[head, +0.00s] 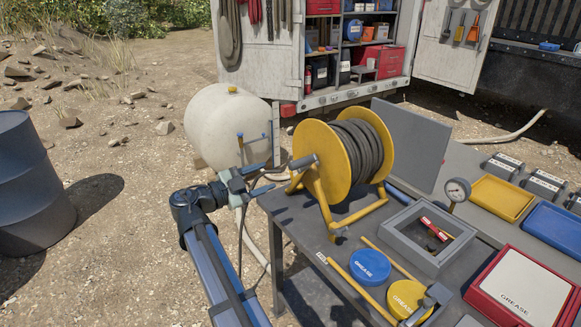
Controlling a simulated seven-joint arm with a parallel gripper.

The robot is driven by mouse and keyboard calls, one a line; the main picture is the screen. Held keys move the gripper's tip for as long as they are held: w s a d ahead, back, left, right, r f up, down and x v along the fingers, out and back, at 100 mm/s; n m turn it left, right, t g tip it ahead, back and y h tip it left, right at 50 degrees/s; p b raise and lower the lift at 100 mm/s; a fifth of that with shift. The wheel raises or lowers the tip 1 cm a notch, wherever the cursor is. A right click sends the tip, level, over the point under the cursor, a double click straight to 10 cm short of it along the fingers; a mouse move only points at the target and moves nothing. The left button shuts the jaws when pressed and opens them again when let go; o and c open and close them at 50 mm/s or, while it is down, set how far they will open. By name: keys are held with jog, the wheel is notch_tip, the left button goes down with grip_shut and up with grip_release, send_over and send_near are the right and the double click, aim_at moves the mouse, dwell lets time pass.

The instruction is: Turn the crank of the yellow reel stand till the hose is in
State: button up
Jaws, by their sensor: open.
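The yellow reel stand (323,190) stands on the near left part of the grey work table. Dark hose (358,150) is wound in several turns between its yellow flanges. A dark crank grip (303,161) sticks out on the reel's left side, in front of the left flange. My gripper (278,176) is open at the table's left edge, just left of the crank grip. Its fingers are small and overlap the scene behind, so I cannot tell whether they touch the grip. The hose's free end is not clearly visible.
A grey open box (402,235) with small red items and a gauge (456,190) stand right of the reel. Blue (370,266) and yellow (408,298) grease tins lie in front. A cream tank (222,128) stands behind my gripper. Open ground lies left, beside a dark barrel (30,185).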

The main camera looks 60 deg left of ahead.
aim_at(303, 162)
jog(key=w+n, duration=0.3)
jog(key=w, duration=0.1)
jog(key=w+n, duration=0.3)
jog(key=w, duration=0.2)
jog(key=w+n, duration=0.3)
jog(key=w, duration=0.2)
dwell(0.5)
jog(key=shift+s, duration=0.1)
grip_shut()
dwell(0.4)
